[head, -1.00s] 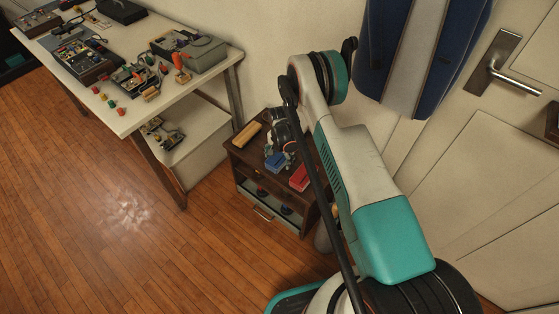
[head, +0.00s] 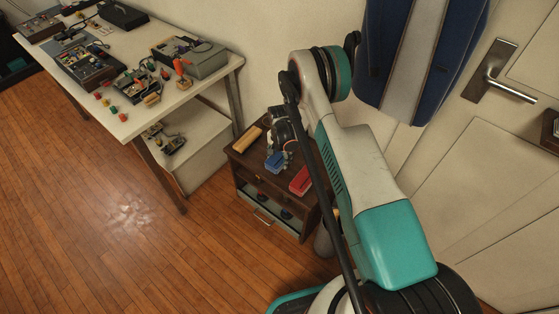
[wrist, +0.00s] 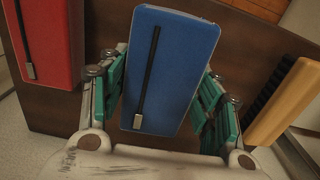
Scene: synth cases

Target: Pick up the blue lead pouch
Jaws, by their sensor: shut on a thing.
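The blue lead pouch (head: 275,161) is over the top of the small dark wooden cabinet, under my gripper (head: 283,148). In the wrist view the pouch (wrist: 172,68) fills the middle, with a dark zip line and a metal pull on its face. The teal-padded fingers of my gripper (wrist: 164,95) are shut on its two sides. Whether the pouch still touches the cabinet top cannot be told. Its underside is hidden.
A red pouch (head: 300,181) and a yellow-tan block (head: 248,139) with dark bristles lie on the cabinet top (head: 262,172), on either side. A white workbench (head: 140,113) with tools stands left. A door (head: 465,200) is at the right.

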